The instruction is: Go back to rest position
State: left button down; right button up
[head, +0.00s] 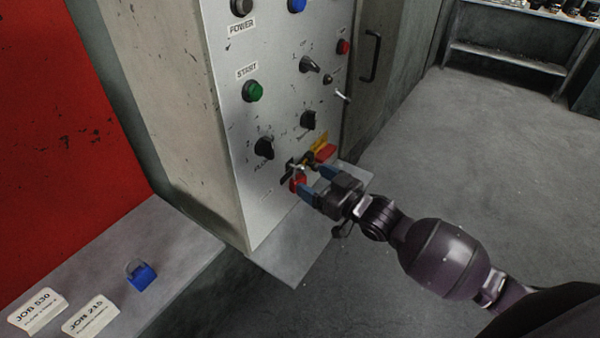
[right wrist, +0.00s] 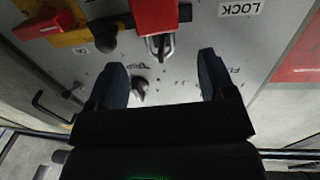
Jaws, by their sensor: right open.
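My right gripper (head: 311,180) is at the low part of the grey control panel (head: 285,215), its blue fingers pointing at the panel. In the right wrist view the gripper (right wrist: 163,80) is open, with nothing held between its fingers. A red padlock (head: 298,184) hangs at the panel beside the fingertips. In the right wrist view the red padlock (right wrist: 155,14) and its metal shackle lie beyond the fingertips. A red and yellow switch (head: 322,148) is just above the gripper; it also shows in the right wrist view (right wrist: 40,27). My left gripper is not in view.
The panel carries a green start button (head: 253,91), several black knobs and a toggle (head: 342,97). A blue padlock (head: 142,275) and job cards (head: 91,316) lie on the ledge at lower left. Open floor (head: 480,160) lies to the right, with a shelf (head: 515,55) behind.

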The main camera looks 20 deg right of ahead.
jog(key=s+d+f+m+g+h, duration=0.2)
jog(key=s+d+f+h, duration=0.1)
jog(key=s+f, duration=0.6)
jog(key=s+d+f+m+g+h, duration=0.1)
jog(key=s+d+f+m+h, duration=0.2)
jog(key=s, duration=1)
notch_tip(320, 180, down, 6)
jog(key=d+h, duration=0.1)
jog(key=h, duration=0.2)
jog(key=shift+s+d+r+g, duration=0.15)
jog(key=shift+d+g, duration=0.15)
jog(key=shift+g, duration=0.1)
jog(key=shift+s, duration=0.1)
